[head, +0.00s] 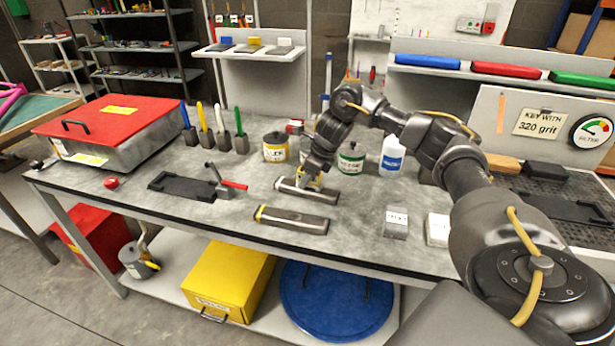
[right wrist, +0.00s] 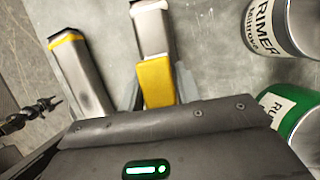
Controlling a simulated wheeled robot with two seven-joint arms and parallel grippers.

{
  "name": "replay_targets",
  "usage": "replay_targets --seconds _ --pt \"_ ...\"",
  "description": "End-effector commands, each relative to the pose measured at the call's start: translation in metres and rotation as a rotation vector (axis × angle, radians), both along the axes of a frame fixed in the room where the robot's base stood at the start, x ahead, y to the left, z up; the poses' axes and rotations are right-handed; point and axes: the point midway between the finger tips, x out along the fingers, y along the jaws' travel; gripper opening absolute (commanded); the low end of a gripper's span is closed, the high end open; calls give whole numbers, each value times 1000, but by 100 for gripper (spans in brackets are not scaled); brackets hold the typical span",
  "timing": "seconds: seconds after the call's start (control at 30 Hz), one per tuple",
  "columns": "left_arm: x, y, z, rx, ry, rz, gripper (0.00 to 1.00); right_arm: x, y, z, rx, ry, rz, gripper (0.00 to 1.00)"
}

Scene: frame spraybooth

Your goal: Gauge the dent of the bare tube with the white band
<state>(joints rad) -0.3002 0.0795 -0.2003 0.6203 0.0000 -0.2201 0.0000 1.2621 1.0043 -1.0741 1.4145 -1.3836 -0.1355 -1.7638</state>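The bare tube with the white band (head: 318,195) lies on the bench. In the right wrist view its white band (right wrist: 149,5) is at the far end and its grey body (right wrist: 152,33) runs toward my gripper. My right gripper (head: 312,181) is low over this tube, pointing down. In the right wrist view its fingers (right wrist: 158,88) are on both sides of a yellow block (right wrist: 155,80), apparently gripping it. The block covers part of the tube; whether it touches is unclear. A second tube with a yellow band (head: 293,220) lies nearer, apart; it also shows in the right wrist view (right wrist: 84,80).
A yellow-labelled can (head: 276,150), a green-labelled can (head: 351,160) and a white bottle (head: 392,157) stand behind the tubes. A dark fixture with a red-handled clamp (head: 226,184) is left. Two small blocks (head: 396,224) (head: 438,229) sit right. A red-lidded box (head: 108,118) stands far left.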

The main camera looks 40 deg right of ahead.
Motion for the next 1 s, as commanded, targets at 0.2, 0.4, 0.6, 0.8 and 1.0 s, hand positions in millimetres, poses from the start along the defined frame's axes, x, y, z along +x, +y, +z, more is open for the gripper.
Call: replay_targets --seconds 0.2,0.4,0.6,0.8,1.0 --pt "0 0 0 0 0 0 52 0 0 0 0 0 0 53" --pt "0 0 0 0 0 0 52 0 0 1 0 1 0 53" --pt "0 0 -4 0 0 0 52 -6 -4 20 0 -3 1 53" --pt "0 0 8 0 0 0 52 -20 -13 63 -2 -5 -1 53" --pt "0 0 16 0 0 0 52 -30 -18 91 -1 -2 0 53"
